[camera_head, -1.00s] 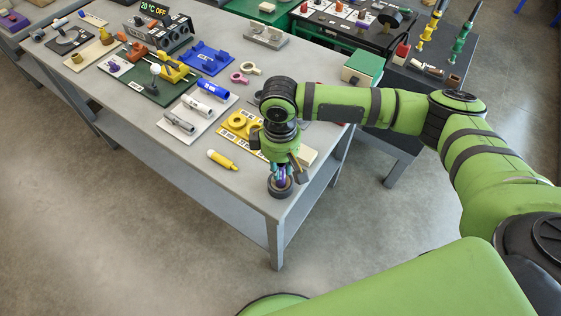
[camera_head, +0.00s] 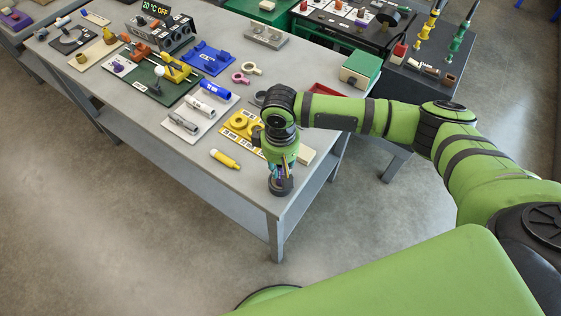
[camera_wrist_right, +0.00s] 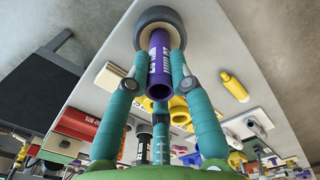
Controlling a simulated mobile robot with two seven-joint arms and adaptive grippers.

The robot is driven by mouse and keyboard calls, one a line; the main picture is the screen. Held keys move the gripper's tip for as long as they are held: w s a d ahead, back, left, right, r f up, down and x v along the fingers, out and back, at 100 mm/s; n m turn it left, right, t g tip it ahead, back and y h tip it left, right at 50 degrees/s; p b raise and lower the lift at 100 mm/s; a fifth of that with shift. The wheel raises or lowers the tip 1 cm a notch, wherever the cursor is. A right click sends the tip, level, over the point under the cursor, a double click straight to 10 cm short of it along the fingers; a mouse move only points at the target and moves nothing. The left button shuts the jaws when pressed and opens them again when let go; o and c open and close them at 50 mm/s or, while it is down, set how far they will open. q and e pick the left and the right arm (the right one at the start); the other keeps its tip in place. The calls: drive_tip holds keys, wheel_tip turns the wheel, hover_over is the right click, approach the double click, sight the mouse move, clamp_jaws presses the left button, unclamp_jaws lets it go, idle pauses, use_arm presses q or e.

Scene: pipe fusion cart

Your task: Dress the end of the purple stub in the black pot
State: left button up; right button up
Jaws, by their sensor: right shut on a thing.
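My right gripper (camera_head: 281,174) is at the near corner of the grey table, pointing down. In the wrist view its teal fingers (camera_wrist_right: 160,75) are shut around the purple stub (camera_wrist_right: 158,62), which has white print and an open near end. The stub's far end is at the mouth of the round black pot (camera_wrist_right: 152,17). How deep it sits inside is hidden. In the head view the black pot (camera_head: 281,187) stands on the table right under the fingers, and the stub is mostly hidden by the gripper. My left gripper is not in view.
A yellow marker (camera_head: 225,159) lies left of the pot. Yellow rings on a yellow board (camera_head: 241,125) and a pale block (camera_head: 306,155) are close behind the gripper. Grey, white and blue tubes (camera_head: 200,110) lie on a white board. The table edge is close to the pot.

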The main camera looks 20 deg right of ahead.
drive_tip(key=shift+s+m+p, duration=0.15)
drive_tip(key=shift+m+p, duration=1.05)
drive_tip(key=shift+p, duration=0.25)
drive_tip(key=shift+f+m+p, duration=0.2)
drive_tip(key=shift+m+p, duration=0.15)
drive_tip(key=shift+m, duration=0.25)
